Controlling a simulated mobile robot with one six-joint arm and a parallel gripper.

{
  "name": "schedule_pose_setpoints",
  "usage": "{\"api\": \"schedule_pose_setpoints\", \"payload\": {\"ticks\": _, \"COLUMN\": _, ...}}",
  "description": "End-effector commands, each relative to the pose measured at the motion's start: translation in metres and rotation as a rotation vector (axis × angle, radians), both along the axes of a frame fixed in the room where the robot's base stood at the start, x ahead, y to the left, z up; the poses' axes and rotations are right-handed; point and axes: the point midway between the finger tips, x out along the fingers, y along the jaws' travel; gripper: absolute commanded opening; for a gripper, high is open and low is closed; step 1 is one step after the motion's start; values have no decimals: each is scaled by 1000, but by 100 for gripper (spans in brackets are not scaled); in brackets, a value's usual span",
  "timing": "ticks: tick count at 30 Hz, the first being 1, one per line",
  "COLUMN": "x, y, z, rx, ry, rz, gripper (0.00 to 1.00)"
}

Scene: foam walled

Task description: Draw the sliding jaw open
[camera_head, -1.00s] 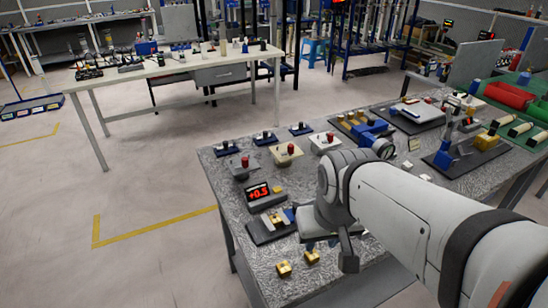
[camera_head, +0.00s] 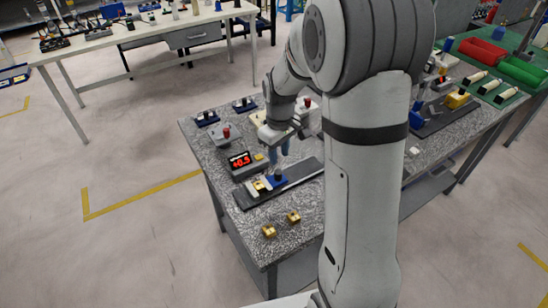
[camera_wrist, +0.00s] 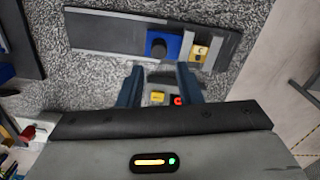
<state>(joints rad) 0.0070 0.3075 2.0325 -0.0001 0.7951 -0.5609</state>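The vise-like fixture is a dark rail (camera_head: 305,172) lying on the near end of the speckled bench. On it stands the sliding jaw, a blue block (camera_head: 278,179) with a dark round knob. The wrist view shows the same blue jaw (camera_wrist: 175,44) on the rail (camera_wrist: 110,36), with a brass-coloured piece (camera_wrist: 200,52) beside it, near the pale end block (camera_wrist: 217,54). My gripper (camera_head: 279,152) is above the fixture, its two blue fingers pointing towards the jaw. In the wrist view my gripper (camera_wrist: 158,80) is open and empty, with the knob ahead of the fingertips, apart from them.
A red-digit display box (camera_head: 240,162) with a yellow button stands just behind the rail. Two loose brass blocks (camera_head: 269,231) (camera_head: 293,217) lie at the bench's front edge. A grey box with a red knob (camera_head: 226,134) stands behind. My arm hides much of the bench's middle.

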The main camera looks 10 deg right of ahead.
Motion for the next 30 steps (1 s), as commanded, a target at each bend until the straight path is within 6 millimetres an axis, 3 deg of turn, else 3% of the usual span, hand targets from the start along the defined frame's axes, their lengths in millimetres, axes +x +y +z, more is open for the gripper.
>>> {"api": "schedule_pose_setpoints", "payload": {"ticks": 5, "x": 6, "y": 0, "z": -14, "rx": 0, "ry": 9, "rz": 20, "gripper": 32}}
{"api": "schedule_pose_setpoints", "payload": {"ticks": 18, "x": 5, "y": 1, "z": -76, "rx": 0, "ry": 9, "rz": 20, "gripper": 32}}
{"api": "schedule_pose_setpoints", "payload": {"ticks": 30, "x": 5, "y": 1, "z": -83, "rx": 0, "ry": 7, "rz": 20, "gripper": 29}}
